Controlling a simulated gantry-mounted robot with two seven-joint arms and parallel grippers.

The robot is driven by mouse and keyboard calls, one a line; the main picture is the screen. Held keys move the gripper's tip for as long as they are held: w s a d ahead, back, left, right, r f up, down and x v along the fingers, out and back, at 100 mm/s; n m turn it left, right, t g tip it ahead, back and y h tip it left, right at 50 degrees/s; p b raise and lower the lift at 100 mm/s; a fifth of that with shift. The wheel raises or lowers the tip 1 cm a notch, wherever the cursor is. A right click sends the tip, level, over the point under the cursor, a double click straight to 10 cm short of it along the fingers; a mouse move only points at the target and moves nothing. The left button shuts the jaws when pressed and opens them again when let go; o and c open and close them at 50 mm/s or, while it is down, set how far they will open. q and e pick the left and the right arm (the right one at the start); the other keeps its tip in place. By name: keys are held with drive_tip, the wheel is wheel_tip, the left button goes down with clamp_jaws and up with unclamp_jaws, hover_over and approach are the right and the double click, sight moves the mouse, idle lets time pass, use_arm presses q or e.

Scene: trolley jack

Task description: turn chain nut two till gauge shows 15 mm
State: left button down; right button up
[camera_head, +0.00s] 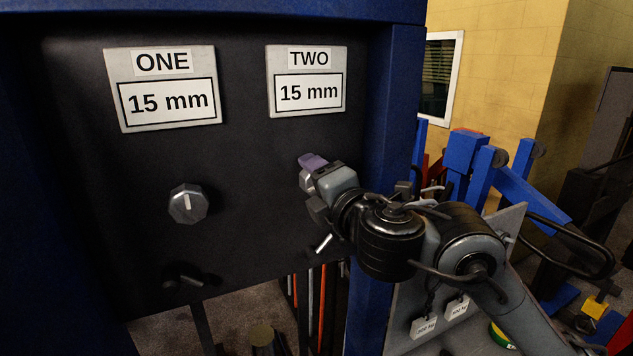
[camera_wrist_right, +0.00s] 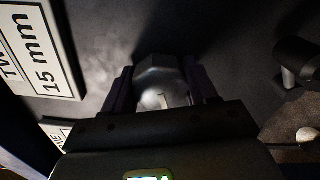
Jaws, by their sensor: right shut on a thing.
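The gauge sign TWO (camera_head: 308,93) at the top of the dark panel reads 15 mm. It also shows, turned on its side, at the left of the right wrist view (camera_wrist_right: 40,55). Below it, chain nut two (camera_head: 306,182) is a silver faceted nut, mostly hidden by my right gripper (camera_head: 312,170) in the head view. In the right wrist view, the nut (camera_wrist_right: 160,75) sits between the two purple-dark fingers, and the gripper (camera_wrist_right: 160,92) is shut on it. My left gripper is not in view.
The gauge sign ONE (camera_head: 163,90) also reads 15 mm. Chain nut one (camera_head: 187,204) stands free on the panel's left, with a dark handle (camera_head: 187,277) below it. Blue jacks (camera_head: 475,160) and a grey board with weight tags (camera_head: 425,326) stand at the right.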

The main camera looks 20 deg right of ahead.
drive_tip(key=shift+w+d+f, duration=0.15)
drive_tip(key=shift+d+f, duration=0.05)
drive_tip(key=shift+d, duration=0.1)
drive_tip(key=o, duration=0.8)
drive_tip(key=shift+o, duration=1)
drive_tip(key=shift+r, duration=0.15)
drive_tip(key=shift+a, duration=0.1)
drive_tip(key=shift+s, duration=0.2)
